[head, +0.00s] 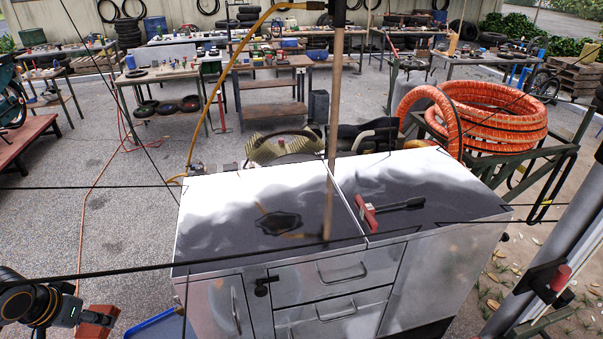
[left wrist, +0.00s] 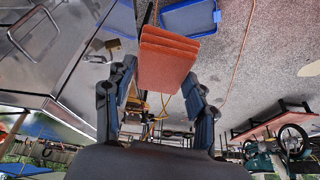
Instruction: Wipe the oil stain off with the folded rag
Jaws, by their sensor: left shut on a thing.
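The oil stain (head: 279,223) is a dark, star-shaped blot on the left half of the cart's shiny metal top (head: 215,205). The folded rag (head: 97,322) is orange-red, at the lower left of the head view. In the left wrist view the rag (left wrist: 165,62) shows as a thick stack of layers. My left gripper (head: 88,320) is shut on the rag and holds it to the left of the cart, apart from the stain. Its two fingers also show in the left wrist view (left wrist: 162,88), one on each side of the rag. My right gripper is not in view.
A red-and-black tool (head: 367,215) lies on the top's right half. A coiled orange hose (head: 495,112) is behind right. A blue tray (left wrist: 188,17) lies on the floor left of the cart.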

